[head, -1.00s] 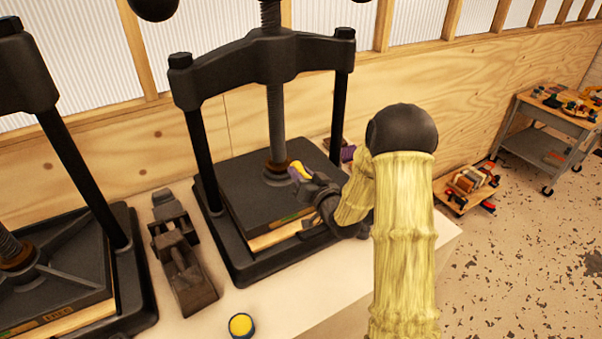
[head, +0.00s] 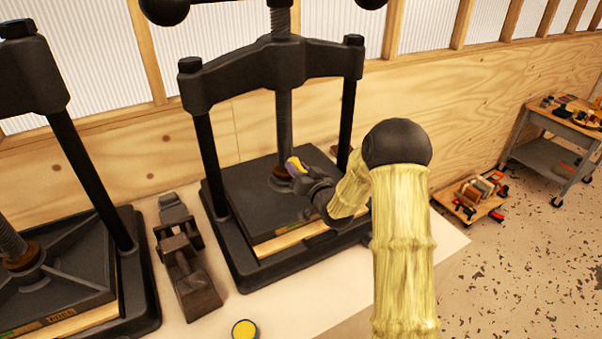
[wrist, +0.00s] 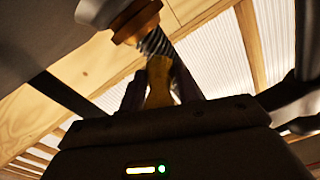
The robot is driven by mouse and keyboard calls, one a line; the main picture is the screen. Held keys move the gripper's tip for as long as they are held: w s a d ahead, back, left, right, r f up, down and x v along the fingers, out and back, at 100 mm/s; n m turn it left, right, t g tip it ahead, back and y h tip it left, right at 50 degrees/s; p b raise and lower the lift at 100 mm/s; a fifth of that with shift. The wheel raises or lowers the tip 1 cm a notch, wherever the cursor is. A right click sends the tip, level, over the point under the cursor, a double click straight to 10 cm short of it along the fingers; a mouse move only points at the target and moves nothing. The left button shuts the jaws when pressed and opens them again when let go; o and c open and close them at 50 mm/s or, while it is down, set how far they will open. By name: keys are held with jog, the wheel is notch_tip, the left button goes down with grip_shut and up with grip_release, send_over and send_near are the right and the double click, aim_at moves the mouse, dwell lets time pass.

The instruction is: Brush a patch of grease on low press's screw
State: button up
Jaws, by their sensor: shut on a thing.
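The middle press (head: 275,60) has a dark upright screw (head: 284,120) ending in a brown collar (head: 281,172) on its black plate. My gripper (head: 302,174) is shut on a yellow and purple thing (head: 296,165), seemingly the brush, just right of the screw's lower end. In the wrist view the held thing's yellow part (wrist: 160,80) sits between my fingers, below the screw thread (wrist: 156,42) and the orange-brown collar (wrist: 137,22). Whether it touches the screw I cannot tell. A small pot of yellow grease (head: 245,329) stands at the bench front. No grease patch is discernible on the screw.
A second press (head: 70,150) stands at the left, its screw also in a brown collar. A dark metal and wood tool (head: 185,265) lies between the presses. The bench (head: 300,305) is bare at the front right. A cart (head: 550,160) stands far right.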

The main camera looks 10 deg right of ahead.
aim_at(288, 131)
jog(key=shift+x, duration=1.05)
dwell(0.8)
jog(key=shift+s+r, duration=0.15)
jog(key=shift+r, duration=1.4)
jog(key=shift+r+p, duration=0.7)
jog(key=shift+r, duration=0.85)
jog(key=shift+r, duration=0.1)
jog(key=shift+r, duration=0.2)
jog(key=shift+r+p, duration=0.55)
jog(key=shift+r, duration=0.75)
